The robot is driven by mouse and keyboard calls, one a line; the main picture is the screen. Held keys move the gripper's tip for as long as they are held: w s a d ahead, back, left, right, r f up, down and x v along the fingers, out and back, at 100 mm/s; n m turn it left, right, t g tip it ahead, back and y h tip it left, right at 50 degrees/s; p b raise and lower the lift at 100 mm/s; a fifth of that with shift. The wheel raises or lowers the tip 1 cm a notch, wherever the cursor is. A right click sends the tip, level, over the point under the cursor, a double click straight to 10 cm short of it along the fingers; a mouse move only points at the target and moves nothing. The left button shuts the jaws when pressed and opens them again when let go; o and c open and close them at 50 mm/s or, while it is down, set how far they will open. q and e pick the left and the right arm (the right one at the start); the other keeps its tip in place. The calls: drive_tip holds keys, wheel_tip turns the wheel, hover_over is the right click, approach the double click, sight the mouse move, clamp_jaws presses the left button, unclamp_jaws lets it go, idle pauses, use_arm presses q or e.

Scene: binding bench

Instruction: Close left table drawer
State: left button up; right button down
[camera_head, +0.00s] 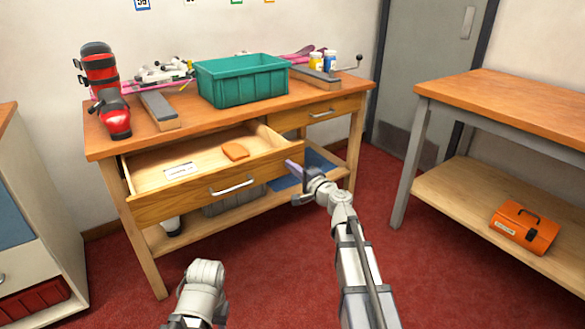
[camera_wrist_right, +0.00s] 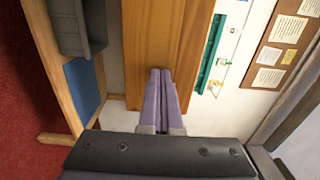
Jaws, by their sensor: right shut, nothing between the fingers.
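The left table drawer (camera_head: 217,190) is pulled out from the wooden bench (camera_head: 220,118) in the head view. A silver handle (camera_head: 232,187) is on its front. An orange block (camera_head: 235,151) and a white label-like piece (camera_head: 181,171) lie inside it. My right gripper (camera_head: 291,165) is shut and empty, with its purple fingers near the right end of the drawer front; I cannot tell if they touch. In the right wrist view the shut fingers (camera_wrist_right: 157,100) point at a wooden surface. My left arm shows at the bottom of the head view, but its fingers are not visible.
A green bin (camera_head: 242,82), a red-black boot (camera_head: 105,90) and several other items stand on the bench top. The right drawer (camera_head: 320,114) is closed. A second table (camera_head: 510,105) with an orange case (camera_head: 523,228) stands right. Red floor lies clear between.

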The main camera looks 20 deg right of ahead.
sight(251, 142)
drive_tip(key=x, duration=2.7)
drive_tip(key=shift+w+f, duration=0.1)
drive_tip(key=shift+w, duration=0.45)
